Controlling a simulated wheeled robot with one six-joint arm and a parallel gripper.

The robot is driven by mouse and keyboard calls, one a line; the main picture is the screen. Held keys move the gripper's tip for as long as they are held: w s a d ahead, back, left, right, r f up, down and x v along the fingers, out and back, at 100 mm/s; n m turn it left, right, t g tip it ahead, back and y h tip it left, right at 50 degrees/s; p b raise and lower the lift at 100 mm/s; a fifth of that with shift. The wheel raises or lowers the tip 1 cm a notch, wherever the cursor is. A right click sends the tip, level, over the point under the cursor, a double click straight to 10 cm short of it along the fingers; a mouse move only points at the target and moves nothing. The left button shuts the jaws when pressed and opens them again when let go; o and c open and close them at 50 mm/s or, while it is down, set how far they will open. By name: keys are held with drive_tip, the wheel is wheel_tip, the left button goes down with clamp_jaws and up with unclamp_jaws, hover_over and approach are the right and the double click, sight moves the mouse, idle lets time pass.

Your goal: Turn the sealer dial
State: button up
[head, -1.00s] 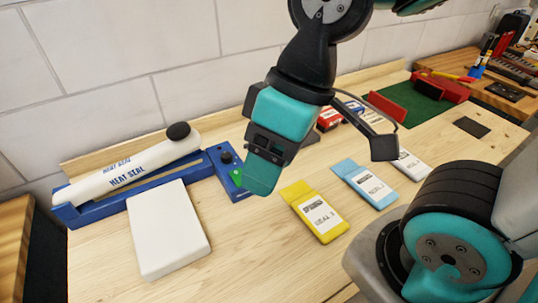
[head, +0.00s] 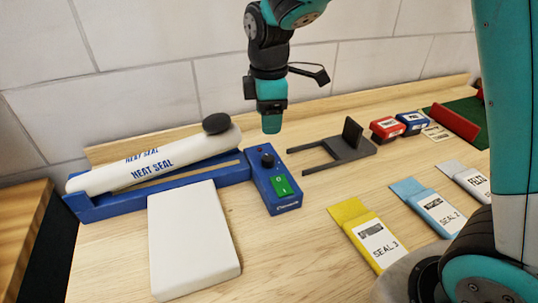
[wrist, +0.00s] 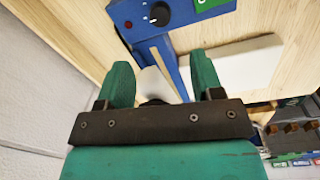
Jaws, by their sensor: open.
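The sealer dial (head: 267,160) is a black knob on the blue control box (head: 262,188) at the right end of the heat sealer. A green switch (head: 283,186) sits just in front of it. In the wrist view the dial (wrist: 157,13) has a white pointer mark and lies beyond the fingertips, near the top edge. The sealer's white arm (head: 150,163) is raised at an angle and ends in a black knob. My gripper (head: 271,128) points down above and behind the dial, apart from it. In the wrist view my gripper (wrist: 162,75) is open with nothing between its fingers.
A white slab (head: 192,238) lies in front of the sealer. A dark grey stand (head: 340,150) is right of the control box. Yellow (head: 370,236), blue and white packets lie further right. The tiled wall (head: 150,60) is close behind.

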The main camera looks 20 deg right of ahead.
sight(268, 157)
drive_tip(key=f, duration=1.1)
drive_tip(key=shift+w+f, duration=0.3)
drive_tip(key=shift+f, duration=0.05)
drive_tip(key=c, duration=0.9)
drive_tip(key=shift+m+p, duration=0.35)
drive_tip(key=shift+m, duration=0.05)
drive_tip(key=m+p, duration=0.1)
drive_tip(key=m, duration=0.2)
drive_tip(key=shift+r+m, duration=0.1)
drive_tip(key=shift+m, duration=0.2)
drive_tip(key=m, duration=0.5)
drive_tip(key=shift+w+m+p, duration=0.1)
drive_tip(key=shift+m+p, duration=0.2)
drive_tip(key=shift+p, duration=0.1)
